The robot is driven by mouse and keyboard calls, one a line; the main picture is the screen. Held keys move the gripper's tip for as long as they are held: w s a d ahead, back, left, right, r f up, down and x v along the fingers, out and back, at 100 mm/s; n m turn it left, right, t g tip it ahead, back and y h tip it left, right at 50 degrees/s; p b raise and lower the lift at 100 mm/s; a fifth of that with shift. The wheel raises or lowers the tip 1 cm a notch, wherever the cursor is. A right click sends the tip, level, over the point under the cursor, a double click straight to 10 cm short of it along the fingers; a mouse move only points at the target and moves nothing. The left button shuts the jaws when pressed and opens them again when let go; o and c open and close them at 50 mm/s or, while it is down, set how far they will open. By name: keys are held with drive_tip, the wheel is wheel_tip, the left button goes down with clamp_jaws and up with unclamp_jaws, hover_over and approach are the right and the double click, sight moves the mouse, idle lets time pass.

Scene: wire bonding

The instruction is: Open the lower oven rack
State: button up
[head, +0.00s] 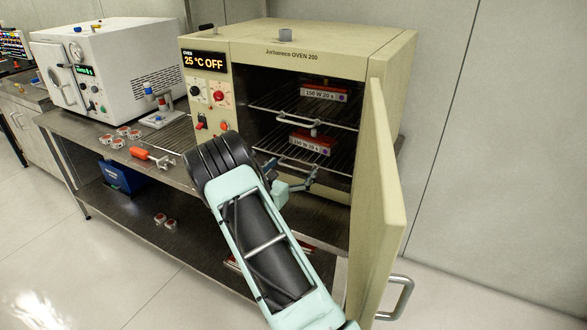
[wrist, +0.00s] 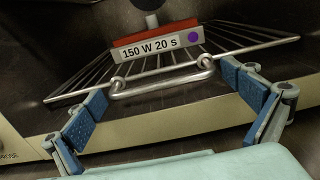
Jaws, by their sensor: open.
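The cream oven (head: 300,35) stands open, with an upper wire rack (head: 262,107) and a lower wire rack (head: 343,172) inside. The lower rack carries a red block labelled "150 W 20 s" (head: 311,143). In the wrist view the lower rack (wrist: 265,40) has a wire loop handle (wrist: 160,87) at its front edge. My gripper (wrist: 164,88) is open, with one blue-padded finger on each side of the handle and clear gaps to it. In the head view my gripper (head: 295,178) is at the oven opening, below the lower rack's front, partly hidden by my arm.
The oven door (head: 385,200) is swung open close to the right of my arm. Another labelled red block (head: 324,92) sits on the upper rack. Left of the oven, the steel bench (head: 85,128) holds a white machine (head: 110,65), small red-and-white parts and an orange-handled tool (head: 150,157).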

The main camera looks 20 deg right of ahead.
drive_tip(key=shift+c, duration=0.6)
drive_tip(key=c, duration=1.3)
drive_tip(key=shift+o, duration=0.2)
drive_tip(key=p+v, duration=0.1)
drive_tip(key=v, duration=2.5)
drive_tip(key=shift+s+f, duration=0.1)
drive_tip(key=o, duration=1.4)
drive_tip(key=v, duration=1.2)
